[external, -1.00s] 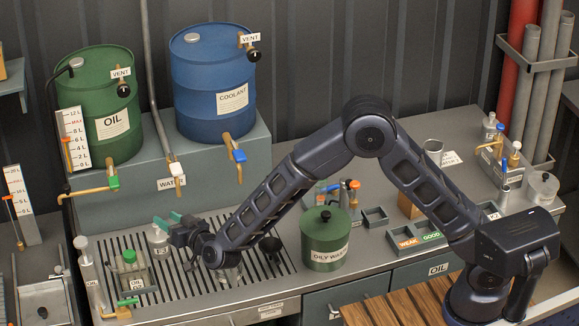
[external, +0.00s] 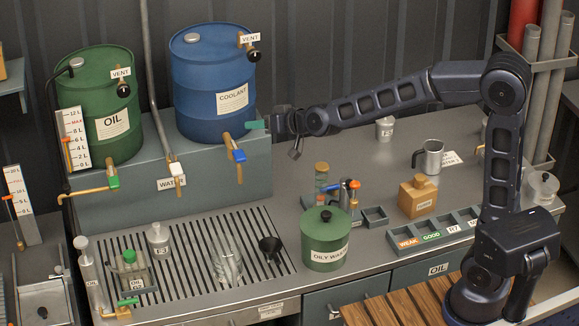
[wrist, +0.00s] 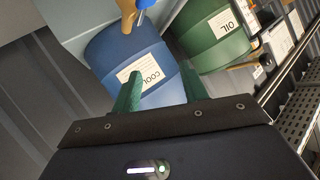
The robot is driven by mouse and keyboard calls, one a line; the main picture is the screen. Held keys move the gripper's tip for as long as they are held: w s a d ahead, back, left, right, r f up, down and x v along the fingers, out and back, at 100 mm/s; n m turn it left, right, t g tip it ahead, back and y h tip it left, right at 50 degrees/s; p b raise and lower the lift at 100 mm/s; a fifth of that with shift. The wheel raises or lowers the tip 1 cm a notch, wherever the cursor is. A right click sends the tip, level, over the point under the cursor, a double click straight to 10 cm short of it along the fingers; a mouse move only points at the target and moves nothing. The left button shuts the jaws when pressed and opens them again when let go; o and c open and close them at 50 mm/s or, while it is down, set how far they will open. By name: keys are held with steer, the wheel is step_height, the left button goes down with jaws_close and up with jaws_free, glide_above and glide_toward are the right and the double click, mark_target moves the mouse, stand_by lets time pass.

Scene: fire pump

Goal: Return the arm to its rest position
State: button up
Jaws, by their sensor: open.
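My gripper (external: 256,124) is raised above the bench in the external view, at the end of the outstretched arm. Its green fingers point left, in front of or close by the right side of the blue COOLANT drum (external: 212,85); I cannot tell the gap. In the wrist view the two green fingers (wrist: 160,92) stand apart with nothing between them, and the blue drum (wrist: 118,52) shows beyond them. The arm is bent at a high elbow above its base at the right.
The green OIL drum (external: 97,105) stands left of the blue one. On the bench are a glass jug (external: 228,267), a black funnel (external: 271,248), the OILY WASTE can (external: 325,240), a tan bottle (external: 418,197) and a metal mug (external: 432,157). The bench behind the can is partly clear.

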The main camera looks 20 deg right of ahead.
steer(key=s+d+r+g+h, duration=0.1)
steer(key=s+d+h, duration=0.15)
steer(key=d, duration=1.05)
steer(key=s+d+g+h, duration=0.15)
steer(key=s+d, duration=0.25)
steer(key=d, duration=1)
steer(key=s+d+f+m+g+h, duration=0.1)
steer(key=s+d+f+h, duration=0.1)
steer(key=s+d, duration=0.7)
steer(key=s+d+f+m+g+h, duration=0.2)
steer(key=s+d+f, duration=0.1)
steer(key=s+d, duration=0.7)
steer(key=shift+s+d, duration=0.25)
steer(key=shift+d, duration=0.2)
steer(key=shift+f, duration=0.1)
